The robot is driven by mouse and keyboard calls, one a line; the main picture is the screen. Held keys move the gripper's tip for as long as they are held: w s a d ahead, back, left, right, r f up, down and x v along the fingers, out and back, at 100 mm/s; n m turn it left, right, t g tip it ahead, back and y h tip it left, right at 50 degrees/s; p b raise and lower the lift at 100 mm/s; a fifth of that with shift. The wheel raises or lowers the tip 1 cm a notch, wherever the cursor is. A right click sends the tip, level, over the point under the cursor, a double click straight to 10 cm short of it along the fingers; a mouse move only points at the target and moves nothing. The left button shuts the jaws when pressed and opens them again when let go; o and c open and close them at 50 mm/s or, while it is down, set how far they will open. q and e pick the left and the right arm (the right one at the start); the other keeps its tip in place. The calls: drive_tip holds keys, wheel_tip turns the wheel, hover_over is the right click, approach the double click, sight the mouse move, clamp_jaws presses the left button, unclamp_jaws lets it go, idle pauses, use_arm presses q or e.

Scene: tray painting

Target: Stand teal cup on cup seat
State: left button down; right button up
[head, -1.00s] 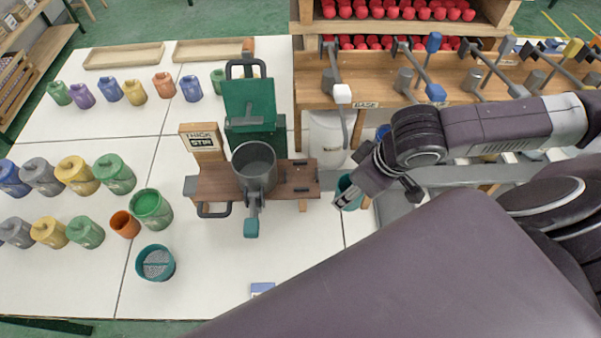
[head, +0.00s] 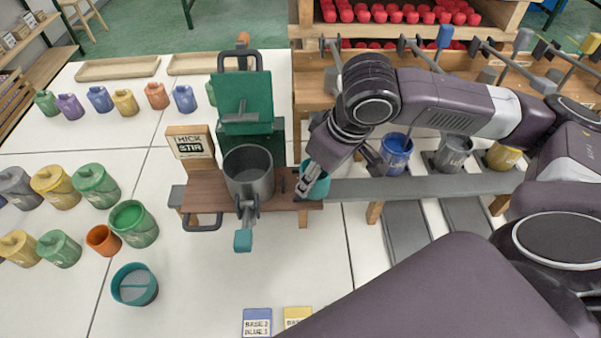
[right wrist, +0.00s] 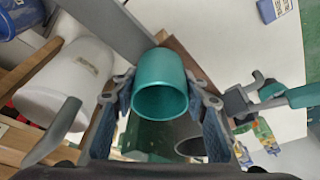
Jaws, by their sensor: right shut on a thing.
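The teal cup (head: 320,187) is held by my right gripper (head: 309,182) at the right end of the wooden stand (head: 209,188). The right wrist view shows the teal cup (right wrist: 161,84) between the two fingers of my right gripper (right wrist: 163,88), its open mouth facing the camera. The bare right part of the stand beside the grey pot has small dark fittings (head: 281,184); I cannot tell which part is the cup seat. Whether the cup touches the stand is unclear. My left gripper is not in view.
A grey pot (head: 249,173) with a teal-ended handle stands on the stand, before a green hinged panel (head: 243,97). A grey rail (head: 430,188) runs right, with a blue pot (head: 396,152) behind it. Another teal vessel (head: 134,285) stands front left.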

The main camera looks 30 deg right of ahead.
sight(304, 170)
drive_tip(key=shift+w+a+r+p, duration=0.1)
drive_tip(key=shift+w+a+p, duration=0.2)
drive_tip(key=shift+w, duration=0.35)
drive_tip(key=shift+w+a+p, duration=0.1)
drive_tip(key=shift+w+a, duration=0.3)
drive_tip(key=shift+w, duration=0.2)
drive_tip(key=shift+x, duration=0.85)
drive_tip(key=shift+w, duration=0.15)
drive_tip(key=o, duration=1)
drive_tip(key=shift+c, duration=0.2)
